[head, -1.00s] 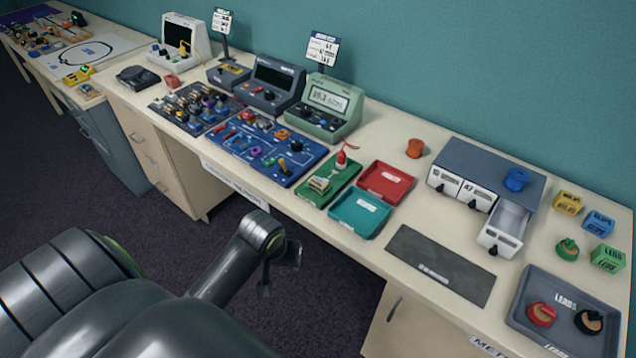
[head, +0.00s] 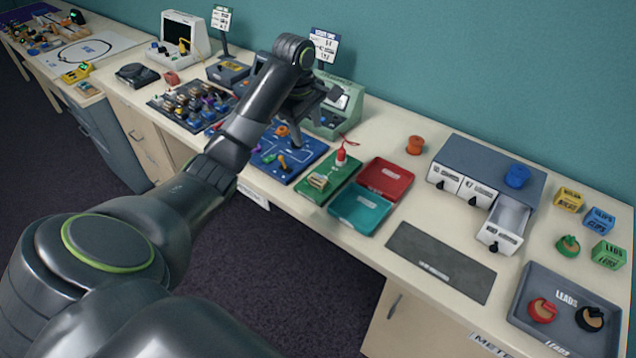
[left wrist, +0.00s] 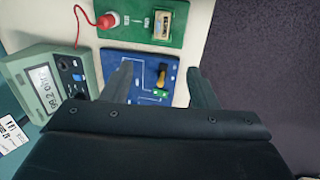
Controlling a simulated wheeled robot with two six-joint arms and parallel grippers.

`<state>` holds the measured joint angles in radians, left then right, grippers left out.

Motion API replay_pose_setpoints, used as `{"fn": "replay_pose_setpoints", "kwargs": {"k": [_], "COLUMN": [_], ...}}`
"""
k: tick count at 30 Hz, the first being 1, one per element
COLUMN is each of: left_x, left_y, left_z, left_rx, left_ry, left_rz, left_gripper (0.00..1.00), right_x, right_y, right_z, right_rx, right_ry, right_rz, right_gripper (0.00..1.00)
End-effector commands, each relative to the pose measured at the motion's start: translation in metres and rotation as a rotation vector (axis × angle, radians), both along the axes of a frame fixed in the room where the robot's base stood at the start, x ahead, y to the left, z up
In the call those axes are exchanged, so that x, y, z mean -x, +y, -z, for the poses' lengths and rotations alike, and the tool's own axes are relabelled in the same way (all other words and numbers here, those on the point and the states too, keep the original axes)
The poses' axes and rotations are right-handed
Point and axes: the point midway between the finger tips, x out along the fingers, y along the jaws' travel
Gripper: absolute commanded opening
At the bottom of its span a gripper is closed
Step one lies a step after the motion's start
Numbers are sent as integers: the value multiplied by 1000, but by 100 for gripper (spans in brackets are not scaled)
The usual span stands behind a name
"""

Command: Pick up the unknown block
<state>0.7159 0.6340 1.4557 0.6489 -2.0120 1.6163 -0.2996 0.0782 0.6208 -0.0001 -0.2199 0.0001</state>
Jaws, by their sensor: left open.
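A small tan block (head: 318,181) sits on the green board (head: 345,174), beside a red-topped piece (head: 341,156) with a red lead. I cannot read its label, so I cannot tell for sure that it is the unknown block. The block also shows in the left wrist view (left wrist: 163,22), at the top and beyond the fingertips. My left gripper (head: 302,108) is open and empty above the blue circuit board (head: 303,163), to the left of the green board. It hides part of the blue board and the green meter (head: 345,118). My right gripper is not in view.
A red tray (head: 400,171) and a teal tray (head: 345,213) lie right of the green board. A crowded parts board (head: 163,111) is to the left. A sign (head: 323,44) stands behind the gripper. A dark mat (head: 420,268) lies bare farther right.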

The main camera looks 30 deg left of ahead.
Motion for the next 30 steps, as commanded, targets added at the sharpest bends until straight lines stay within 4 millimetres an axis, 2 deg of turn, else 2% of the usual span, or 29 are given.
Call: {"fn": "replay_pose_setpoints", "kwargs": {"k": [1,3,5,8,10,16,26,30], "left_x": [-1,-2,-3,-6,-8,-14,-18,-18], "left_y": [0,-1,-1,-2,-2,-3,-5,-9], "left_z": [12,20,26,48,57,97,124,146], "left_rx": [1,0,0,1,1,0,0,1], "left_ry": [0,-1,-1,3,3,3,1,3], "left_rz": [1,2,2,3,2,3,4,4], "left_gripper": [54,54,54,54,54,54,54,54], "right_x": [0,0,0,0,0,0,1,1], "right_y": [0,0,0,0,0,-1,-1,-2], "right_z": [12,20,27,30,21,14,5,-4], "right_rx": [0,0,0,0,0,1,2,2], "right_ry": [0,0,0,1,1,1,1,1], "right_rz": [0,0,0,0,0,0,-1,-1], "right_gripper": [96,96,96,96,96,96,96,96]}}
